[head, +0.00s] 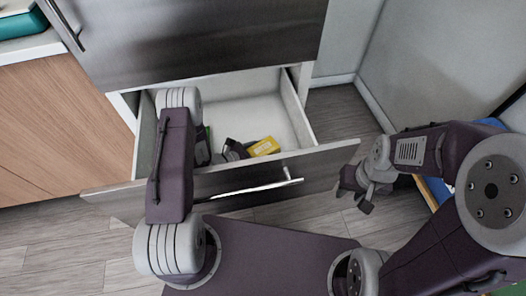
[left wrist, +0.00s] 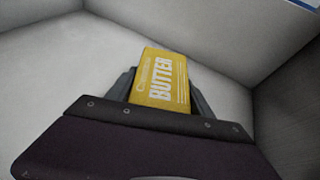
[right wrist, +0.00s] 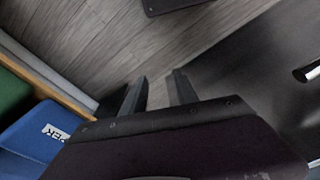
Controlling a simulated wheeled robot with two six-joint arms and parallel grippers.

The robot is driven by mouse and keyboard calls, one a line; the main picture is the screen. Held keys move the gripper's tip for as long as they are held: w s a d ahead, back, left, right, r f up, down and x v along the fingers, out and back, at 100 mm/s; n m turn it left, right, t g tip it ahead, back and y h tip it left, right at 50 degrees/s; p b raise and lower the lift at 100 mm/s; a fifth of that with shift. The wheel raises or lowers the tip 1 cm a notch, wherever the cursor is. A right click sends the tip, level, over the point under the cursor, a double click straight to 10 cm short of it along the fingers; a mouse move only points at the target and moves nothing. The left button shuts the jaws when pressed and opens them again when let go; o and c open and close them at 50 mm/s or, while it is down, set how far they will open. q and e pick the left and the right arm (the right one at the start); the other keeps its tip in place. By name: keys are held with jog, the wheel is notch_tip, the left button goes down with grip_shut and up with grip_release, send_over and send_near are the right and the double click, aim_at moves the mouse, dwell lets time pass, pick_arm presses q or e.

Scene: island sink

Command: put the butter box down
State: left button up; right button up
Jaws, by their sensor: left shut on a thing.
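The yellow butter box (head: 264,147) is inside the open drawer (head: 290,110), near its front panel. In the left wrist view the butter box (left wrist: 161,78) sits between the two fingers, its "BUTTER" label facing the camera. My left gripper (head: 246,150) reaches down into the drawer and is shut on the box. I cannot tell whether the box touches the drawer floor. My right gripper (head: 354,197) is outside the drawer, right of its front panel, above the floor. Its fingers are apart with nothing between them in the right wrist view (right wrist: 158,88).
The drawer front has a metal handle (head: 250,188). A large steel front (head: 200,35) stands above the drawer. A blue item (right wrist: 38,135) and a green item (right wrist: 12,92) lie beside my right gripper.

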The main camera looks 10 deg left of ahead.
aim_at(253, 154)
pick_arm(q)
jog(key=o, duration=1.6)
jog(key=shift+f, duration=0.15)
jog(key=shift+o, duration=0.2)
jog(key=shift+r+p, duration=0.3)
jog(key=shift+r, duration=0.05)
jog(key=p+v, duration=0.2)
jog(key=v, duration=0.4)
jog(key=shift+s+a, duration=0.1)
jog(key=shift+a, duration=0.05)
jog(key=shift+s+a+r, duration=0.1)
jog(key=shift+s+a, duration=0.25)
jog(key=shift+s, duration=0.1)
jog(key=shift+r, duration=0.1)
